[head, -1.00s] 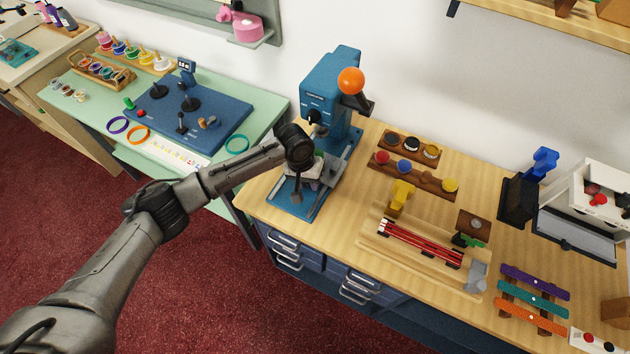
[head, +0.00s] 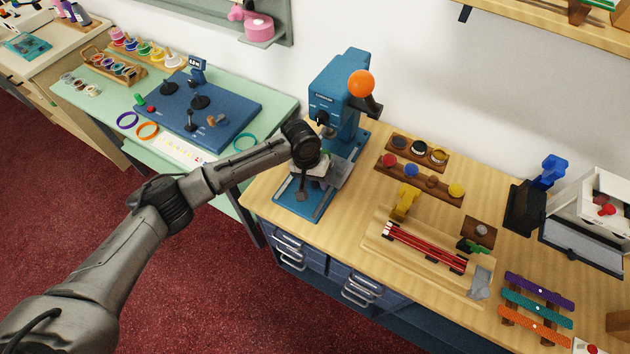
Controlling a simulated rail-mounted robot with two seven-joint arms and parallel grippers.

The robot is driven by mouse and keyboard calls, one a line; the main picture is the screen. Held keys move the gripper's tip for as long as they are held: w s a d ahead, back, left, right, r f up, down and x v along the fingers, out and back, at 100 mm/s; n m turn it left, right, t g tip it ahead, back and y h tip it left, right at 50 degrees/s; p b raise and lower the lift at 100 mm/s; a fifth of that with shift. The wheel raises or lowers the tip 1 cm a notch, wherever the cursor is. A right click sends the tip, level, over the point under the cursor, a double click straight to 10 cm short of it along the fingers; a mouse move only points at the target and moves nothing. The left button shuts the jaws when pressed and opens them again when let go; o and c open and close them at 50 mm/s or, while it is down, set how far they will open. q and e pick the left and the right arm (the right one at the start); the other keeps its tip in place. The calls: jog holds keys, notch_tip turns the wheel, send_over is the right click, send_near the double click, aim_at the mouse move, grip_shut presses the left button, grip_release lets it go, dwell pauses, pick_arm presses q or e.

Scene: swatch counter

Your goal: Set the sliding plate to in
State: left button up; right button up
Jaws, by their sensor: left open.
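The blue press (head: 335,88) with an orange ball on its lever stands at the left end of the wooden counter. Its blue base (head: 291,207) extends toward the front edge. A grey plate (head: 344,170), which looks like the sliding plate, lies over the base under the press head. My left gripper (head: 303,190) points down over the base, at the front left of the plate. It is open. My wrist hides part of the press and plate, so I cannot tell whether the fingers touch the plate or a handle. My right gripper is out of view.
Right of the press are two wooden racks of coloured knobs (head: 416,178) and a wooden tray with red rods (head: 425,246). A green table (head: 270,112) with a blue control panel (head: 215,118) stands to the left. Drawers (head: 310,255) sit below the counter.

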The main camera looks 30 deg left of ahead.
pick_arm(q)
notch_tip(320, 180, up, 12)
jog(key=a+p, duration=0.1)
jog(key=a, duration=0.1)
jog(key=shift+s+a+p, duration=0.15)
jog(key=shift+a+p, duration=0.1)
jog(key=shift+p, duration=0.05)
jog(key=shift+d, duration=0.1)
